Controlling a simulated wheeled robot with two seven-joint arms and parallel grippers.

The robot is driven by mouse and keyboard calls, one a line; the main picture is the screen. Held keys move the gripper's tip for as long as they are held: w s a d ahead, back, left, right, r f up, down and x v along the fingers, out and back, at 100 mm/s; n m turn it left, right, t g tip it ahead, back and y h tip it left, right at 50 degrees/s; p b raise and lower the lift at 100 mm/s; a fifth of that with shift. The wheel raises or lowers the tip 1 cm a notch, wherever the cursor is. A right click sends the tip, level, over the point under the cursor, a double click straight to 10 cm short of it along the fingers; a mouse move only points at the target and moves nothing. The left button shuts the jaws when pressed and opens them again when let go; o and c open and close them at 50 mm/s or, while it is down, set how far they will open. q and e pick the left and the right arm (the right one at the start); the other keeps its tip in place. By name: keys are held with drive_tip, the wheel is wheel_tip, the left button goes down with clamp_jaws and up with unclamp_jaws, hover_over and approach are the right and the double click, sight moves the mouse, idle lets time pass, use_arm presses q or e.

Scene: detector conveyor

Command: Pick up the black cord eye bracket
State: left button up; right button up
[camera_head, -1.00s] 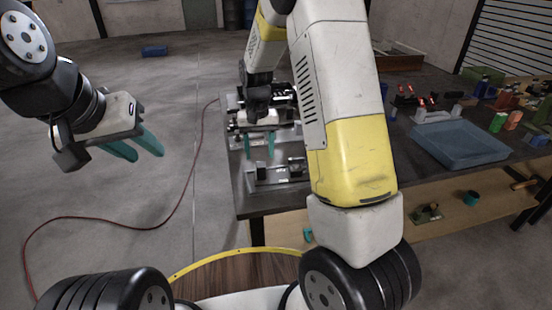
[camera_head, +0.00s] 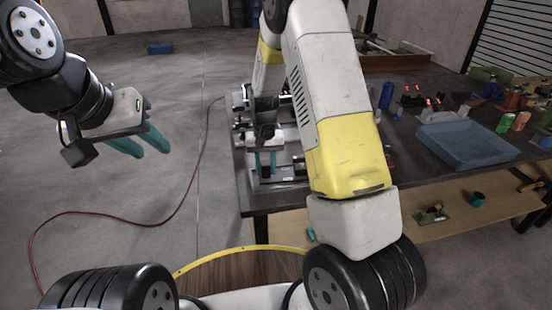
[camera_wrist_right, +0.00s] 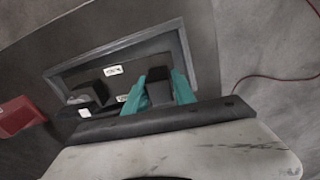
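A black upright block (camera_wrist_right: 158,90), which looks like the cord eye bracket, stands between my right gripper's teal fingers in the right wrist view. It sits in a grey metal tray (camera_wrist_right: 190,62). In the head view the right gripper (camera_head: 266,164) points down at the near fixture on the table, with the dark block (camera_head: 266,172) partly hidden between its fingers. The fingers are close on both sides of the block; whether they press on it cannot be told. My left gripper (camera_head: 142,146) is open and empty, out over the floor at the left.
The dark table (camera_head: 408,182) holds a blue tray (camera_head: 466,147) and several small parts at the right. Other metal fixtures stand behind the right gripper. A red part (camera_wrist_right: 18,117) shows at the left of the wrist view. A red cable (camera_head: 180,205) lies on the floor.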

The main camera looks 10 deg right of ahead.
clamp_jaws()
idle(1.1)
